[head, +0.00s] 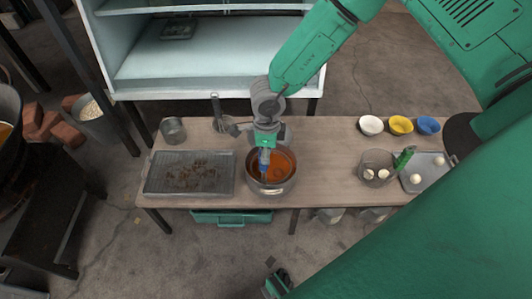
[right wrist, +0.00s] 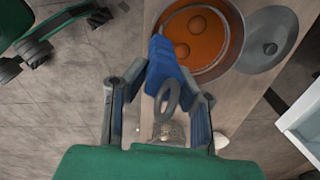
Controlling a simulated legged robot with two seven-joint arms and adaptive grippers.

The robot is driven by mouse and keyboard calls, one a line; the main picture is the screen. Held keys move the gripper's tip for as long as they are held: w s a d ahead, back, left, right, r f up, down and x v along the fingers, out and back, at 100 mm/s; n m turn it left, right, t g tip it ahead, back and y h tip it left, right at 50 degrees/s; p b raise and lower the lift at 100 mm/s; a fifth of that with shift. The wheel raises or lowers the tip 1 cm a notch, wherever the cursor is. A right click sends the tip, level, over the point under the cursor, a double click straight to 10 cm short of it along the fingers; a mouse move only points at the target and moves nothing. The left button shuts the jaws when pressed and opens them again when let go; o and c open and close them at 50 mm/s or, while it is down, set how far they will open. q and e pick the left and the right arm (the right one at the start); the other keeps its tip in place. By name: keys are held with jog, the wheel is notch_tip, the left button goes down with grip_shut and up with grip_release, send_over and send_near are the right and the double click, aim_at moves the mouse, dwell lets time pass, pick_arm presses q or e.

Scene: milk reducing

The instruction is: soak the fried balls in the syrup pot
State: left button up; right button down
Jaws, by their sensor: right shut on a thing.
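My right gripper (head: 264,143) is above the syrup pot (head: 286,186), shut on the blue handle (head: 264,161) of a tool. In the right wrist view the gripper (right wrist: 160,88) holds the blue tool (right wrist: 164,62), with a grey ring beside the handle. The pot holds orange-brown syrup (right wrist: 222,50).
A rack tray (head: 150,186) with dark brown bits and a metal cup (head: 173,130) are left of the pot. A grey lid (right wrist: 266,46) lies beside it. At right are a glass bowl (head: 378,159) with pale balls, a tray (head: 431,160) and white, yellow and blue bowls (head: 428,125).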

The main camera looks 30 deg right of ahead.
jog(key=shift+r+p, duration=5.6)
jog(key=shift+r, duration=0.15)
jog(key=shift+f, duration=0.1)
